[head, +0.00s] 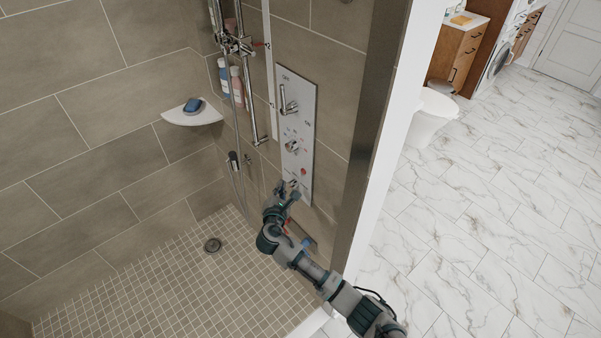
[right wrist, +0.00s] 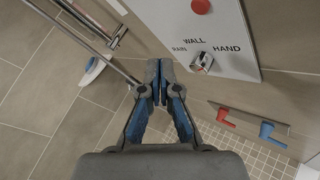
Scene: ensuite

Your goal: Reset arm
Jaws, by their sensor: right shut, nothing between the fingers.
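My right arm reaches into the shower from the lower right of the head view. Its right gripper (head: 289,188) is in front of the lower end of the white shower control panel (head: 303,130). In the right wrist view the gripper (right wrist: 157,70) is shut, with its fingertips together and nothing between them. Just beyond the fingers, the panel (right wrist: 190,28) shows a metal selector knob (right wrist: 202,62) marked WALL, RAIN and HAND, and a red button (right wrist: 201,6). Whether the fingertips touch the panel I cannot tell. My left gripper is not in view.
A white corner shelf (head: 192,117) holds a blue item (head: 193,105). Bottles (head: 237,84) stand in a wall niche behind the shower rail. A red handle (right wrist: 224,117) and a blue handle (right wrist: 268,131) sit low on the wall. A wall end (head: 372,150) separates shower from marble floor (head: 480,230).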

